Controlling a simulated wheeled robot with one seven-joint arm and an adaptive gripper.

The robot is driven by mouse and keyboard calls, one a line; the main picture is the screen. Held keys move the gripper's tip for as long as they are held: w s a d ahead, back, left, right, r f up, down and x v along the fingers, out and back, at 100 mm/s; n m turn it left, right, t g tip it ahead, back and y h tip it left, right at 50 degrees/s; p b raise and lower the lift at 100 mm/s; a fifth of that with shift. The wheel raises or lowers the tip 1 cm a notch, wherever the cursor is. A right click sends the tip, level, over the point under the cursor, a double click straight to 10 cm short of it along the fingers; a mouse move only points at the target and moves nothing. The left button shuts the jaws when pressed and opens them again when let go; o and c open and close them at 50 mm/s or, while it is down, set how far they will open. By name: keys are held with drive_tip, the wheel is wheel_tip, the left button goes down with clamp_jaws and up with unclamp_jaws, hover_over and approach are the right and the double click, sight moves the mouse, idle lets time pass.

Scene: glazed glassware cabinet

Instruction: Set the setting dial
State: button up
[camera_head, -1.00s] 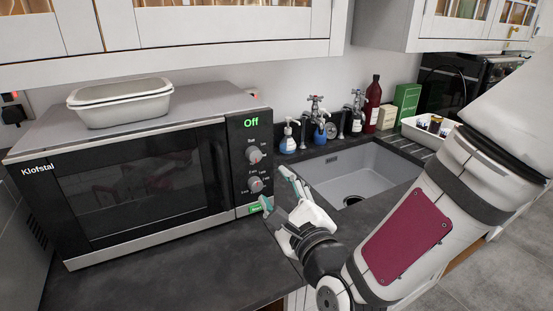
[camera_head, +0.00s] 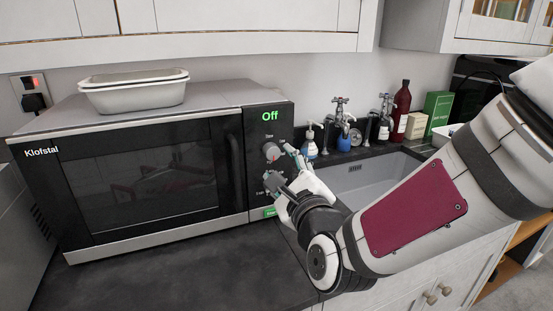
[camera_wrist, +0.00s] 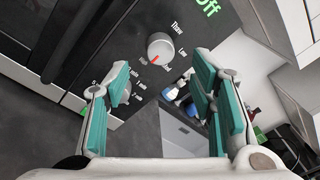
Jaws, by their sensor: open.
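The black microwave (camera_head: 140,185) stands on the counter and its display reads "Off". The upper dial (camera_head: 271,151) is a grey knob with a red mark; in the wrist view (camera_wrist: 160,47) its labels include "Thaw", "Low" and "High", and the red mark is near "High". The lower dial, with minute labels, is partly hidden behind a finger in the wrist view. My gripper (camera_head: 281,169) is open in front of the control panel, close to both dials. In the wrist view its teal fingers (camera_wrist: 161,68) are apart, with the upper dial beyond the gap between them. I cannot tell any contact.
A green-lit button (camera_head: 269,212) is below the dials. A lidded white dish (camera_head: 135,97) sits on the microwave. The counter in front is clear.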

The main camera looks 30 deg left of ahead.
sight(274, 155)
drive_tip(key=x, duration=0.6)
drive_tip(key=shift+f, duration=0.1)
drive_tip(key=c, duration=1.2)
